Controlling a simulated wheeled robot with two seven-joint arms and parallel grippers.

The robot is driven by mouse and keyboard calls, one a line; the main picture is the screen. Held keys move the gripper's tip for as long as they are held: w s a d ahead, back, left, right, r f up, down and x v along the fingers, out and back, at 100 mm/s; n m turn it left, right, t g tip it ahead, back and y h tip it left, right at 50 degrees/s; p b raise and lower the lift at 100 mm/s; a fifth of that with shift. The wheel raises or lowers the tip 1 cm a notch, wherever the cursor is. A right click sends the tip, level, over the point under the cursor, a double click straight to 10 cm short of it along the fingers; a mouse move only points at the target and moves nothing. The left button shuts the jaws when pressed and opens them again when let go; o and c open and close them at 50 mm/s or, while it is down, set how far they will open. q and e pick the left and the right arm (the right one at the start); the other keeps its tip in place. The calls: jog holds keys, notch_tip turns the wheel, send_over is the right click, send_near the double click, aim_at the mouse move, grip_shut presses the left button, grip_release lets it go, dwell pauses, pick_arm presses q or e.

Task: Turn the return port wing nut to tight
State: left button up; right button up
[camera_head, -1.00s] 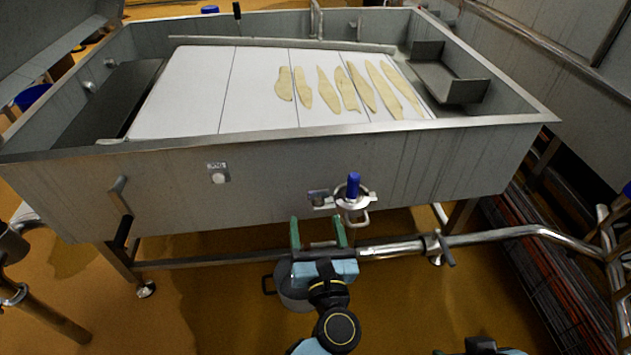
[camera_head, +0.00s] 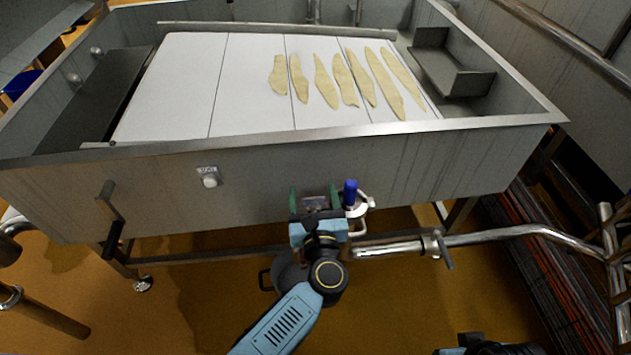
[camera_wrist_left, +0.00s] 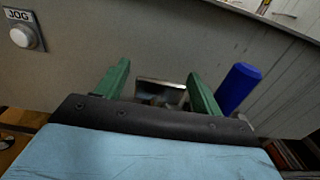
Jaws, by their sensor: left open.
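My left gripper (camera_head: 314,196) is open, its two green fingers pointing at the vat's front wall. A small metal plate (camera_head: 314,203) on the wall shows between the fingers, and it also shows between them in the left wrist view (camera_wrist_left: 160,92). The steel port fitting (camera_head: 361,204) with a blue upright cap or handle (camera_head: 350,190) is just right of the gripper. The blue piece is outside the right finger in the wrist view (camera_wrist_left: 238,88). I cannot single out the wing nut; the gripper hides part of this area.
The steel vat (camera_head: 440,165) holds a white board (camera_head: 180,85) with several pale strips. A steel pipe (camera_head: 500,236) with a valve handle (camera_head: 444,252) runs to the right below the port. A JOG button (camera_head: 209,180) is on the wall at left. A grey bucket (camera_head: 288,272) stands below.

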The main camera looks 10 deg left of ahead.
pick_arm(q)
jog(key=shift+w+a, duration=0.1)
jog(key=shift+w, duration=0.35)
jog(key=c, duration=1)
